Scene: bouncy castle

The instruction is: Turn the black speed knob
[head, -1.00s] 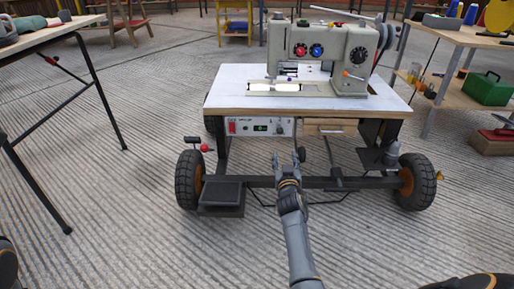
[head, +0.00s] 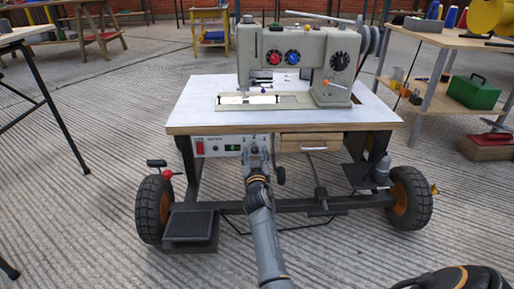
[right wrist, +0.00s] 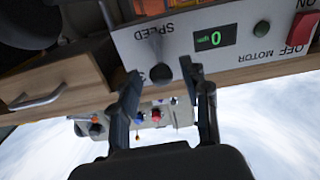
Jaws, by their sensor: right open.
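The black speed knob (right wrist: 160,73) sticks out from the pale control panel (right wrist: 215,30), under the word SPEED, in the right wrist view. The panel's green display (right wrist: 214,38) reads 0 rpm. In the head view the panel (head: 210,147) is on the table's front edge, and my gripper largely covers the knob's area. My right gripper (head: 255,148) is open and empty in front of the panel. In the right wrist view its fingertips (right wrist: 165,85) are spread to either side of the knob, which looks just beyond them; I see no clear contact. My left gripper is not in view.
A sewing machine (head: 295,60) stands on the white wheeled table (head: 195,105). A wooden drawer (head: 310,142) with a metal handle is right of the panel. A red MOTOR switch (right wrist: 302,28) sits beyond the display. A shelf with a green toolbox (head: 474,91) is at right.

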